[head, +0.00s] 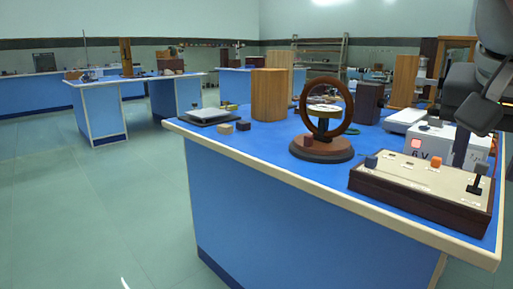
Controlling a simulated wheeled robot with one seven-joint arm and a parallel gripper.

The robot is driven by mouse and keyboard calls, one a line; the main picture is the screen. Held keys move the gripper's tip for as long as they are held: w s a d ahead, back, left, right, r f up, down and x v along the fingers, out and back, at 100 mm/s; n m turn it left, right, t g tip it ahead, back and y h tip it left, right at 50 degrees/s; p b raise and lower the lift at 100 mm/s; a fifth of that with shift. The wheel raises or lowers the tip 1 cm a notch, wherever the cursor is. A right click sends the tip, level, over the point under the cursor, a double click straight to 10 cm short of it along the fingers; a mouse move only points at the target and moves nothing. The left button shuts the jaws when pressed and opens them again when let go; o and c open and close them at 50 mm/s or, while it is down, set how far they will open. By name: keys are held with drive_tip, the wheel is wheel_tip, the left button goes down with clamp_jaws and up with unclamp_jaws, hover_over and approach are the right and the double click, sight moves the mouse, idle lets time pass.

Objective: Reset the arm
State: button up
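My arm (495,45) hangs into the head view at the upper right edge. Its dark end, my gripper (472,128), is over the right side of the near blue bench, in front of the white power box marked 6 V (448,148). The frame edge cuts off part of the arm. I cannot make out the gap between the fingers, so I cannot tell whether the gripper is open or shut. I see no object held in it.
The near bench (300,168) carries a wooden control board (415,195) with a lever, a wooden ring on a round base (322,150), a wooden cylinder (269,95), a dark box (367,102) and a balance (210,116). Other benches (100,105) stand behind. The left floor (80,200) is clear.

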drive_tip(key=a+f+n+y, duration=0.1)
drive_tip(key=a+f+n, duration=0.2)
drive_tip(key=f, duration=0.7)
drive_tip(key=w+a+f+n+t+y, duration=0.1)
drive_tip(key=a+f+n, duration=0.2)
drive_tip(key=a+f, duration=0.3)
drive_tip(key=a+f+n+t+y+p, duration=0.1)
drive_tip(key=a+f+n+y, duration=0.1)
drive_tip(key=f, duration=1.2)
drive_tip(key=shift+w+a+f+n, duration=0.4)
drive_tip(key=shift+a+n, duration=0.5)
drive_tip(key=shift+a, duration=0.25)
